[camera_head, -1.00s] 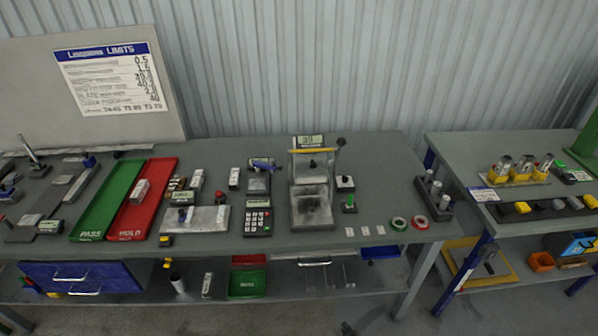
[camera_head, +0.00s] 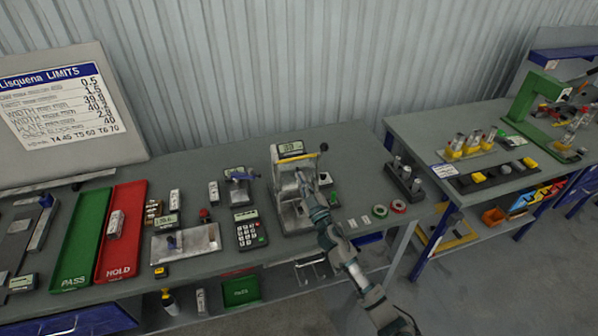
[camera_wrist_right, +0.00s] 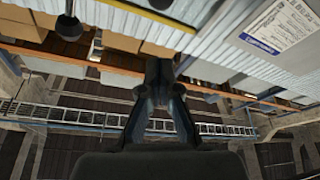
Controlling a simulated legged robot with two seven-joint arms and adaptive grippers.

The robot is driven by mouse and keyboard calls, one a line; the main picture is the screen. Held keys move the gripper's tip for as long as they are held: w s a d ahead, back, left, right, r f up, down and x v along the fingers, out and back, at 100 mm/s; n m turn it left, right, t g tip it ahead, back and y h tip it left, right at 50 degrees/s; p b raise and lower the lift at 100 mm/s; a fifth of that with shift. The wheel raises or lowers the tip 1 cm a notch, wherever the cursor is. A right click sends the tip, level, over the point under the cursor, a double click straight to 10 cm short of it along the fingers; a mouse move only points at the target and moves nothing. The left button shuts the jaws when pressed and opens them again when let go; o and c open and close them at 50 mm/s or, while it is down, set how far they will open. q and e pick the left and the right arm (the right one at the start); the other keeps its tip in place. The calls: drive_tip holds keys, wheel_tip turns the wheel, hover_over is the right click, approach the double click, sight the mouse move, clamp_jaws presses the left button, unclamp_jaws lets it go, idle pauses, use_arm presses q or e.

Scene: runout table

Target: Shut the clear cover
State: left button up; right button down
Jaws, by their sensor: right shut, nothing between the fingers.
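The test device (camera_head: 289,215) stands at the front middle of the table, with a grey display on top. A yellow bar (camera_head: 298,158) runs across its upper part, apparently the edge of the raised clear cover; the clear panel itself is hard to make out. My right gripper (camera_head: 303,180) is in front of the device, below the yellow bar, and overlaps it in the head view; I cannot tell whether it touches. In the right wrist view the fingers (camera_wrist_right: 158,68) are together and empty. My left gripper is not in view.
A lever with a black knob (camera_head: 323,147) rises at the device's right; a dark ball (camera_wrist_right: 68,28) shows in the wrist view. A keypad meter (camera_head: 250,229) is to the left, tape rolls (camera_head: 398,206) and a black post rack (camera_head: 404,182) to the right. Red (camera_head: 121,232) and green trays lie farther left.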

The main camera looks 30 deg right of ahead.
sight(290, 161)
drive_tip(key=w, duration=0.3)
drive_tip(key=w+f, duration=0.1)
drive_tip(key=w, duration=0.1)
drive_tip(key=shift+w+d+f+b, duration=0.1)
drive_tip(key=shift+d+b, duration=0.2)
drive_tip(key=shift+b, duration=0.1)
drive_tip(key=shift+s+d+f, duration=0.2)
drive_tip(key=shift+d+f, duration=0.1)
drive_tip(key=shift+f, duration=0.05)
drive_tip(key=shift+d+f, duration=0.15)
drive_tip(key=shift+d, duration=0.15)
wheel_tip(290, 161, down, 9)
drive_tip(key=b, duration=0.8)
drive_tip(key=shift+f, duration=0.1)
drive_tip(key=shift+a+r, duration=0.1)
drive_tip(key=shift+r, duration=0.1)
